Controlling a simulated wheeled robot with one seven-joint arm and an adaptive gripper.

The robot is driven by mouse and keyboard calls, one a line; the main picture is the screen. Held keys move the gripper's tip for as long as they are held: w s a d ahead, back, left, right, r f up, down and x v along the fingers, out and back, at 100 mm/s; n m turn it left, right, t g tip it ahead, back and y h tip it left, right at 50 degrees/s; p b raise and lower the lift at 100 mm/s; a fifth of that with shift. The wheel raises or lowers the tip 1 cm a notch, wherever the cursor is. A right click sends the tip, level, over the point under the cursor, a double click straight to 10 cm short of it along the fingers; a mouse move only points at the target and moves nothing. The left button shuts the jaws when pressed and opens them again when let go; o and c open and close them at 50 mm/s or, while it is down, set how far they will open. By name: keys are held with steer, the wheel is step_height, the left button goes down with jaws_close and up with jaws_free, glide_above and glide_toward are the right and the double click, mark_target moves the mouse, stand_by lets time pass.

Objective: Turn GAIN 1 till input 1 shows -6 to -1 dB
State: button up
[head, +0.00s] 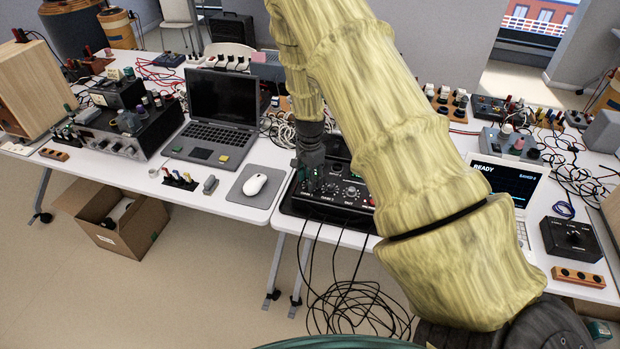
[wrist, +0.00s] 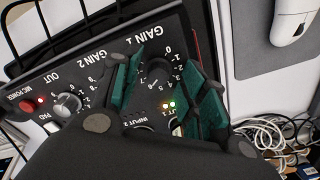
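The black audio interface (head: 352,192) stands on the white table in the head view, with cables hanging from its front. In the wrist view the dark GAIN 1 knob (wrist: 156,74) sits in its number scale, between the green fingers of my gripper (wrist: 165,88). The fingers are apart, one on each side of the knob; I cannot tell whether they touch it. An orange-red light and a green light (wrist: 172,104) are lit by the partly covered input 1 label. The GAIN 2 knob is hidden by a finger. My gripper (head: 309,174) is over the interface's left part.
The OUT knob (wrist: 68,103) and red MIC POWER button (wrist: 27,105) are to the left. A mouse (head: 255,185) on a grey pad lies left of the interface. A laptop (head: 507,187) reading READY is to the right, partly behind my arm; no level is readable.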

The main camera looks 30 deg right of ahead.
step_height(320, 180, up, 12)
stand_by(0.8)
steer(key=shift+f, duration=0.1)
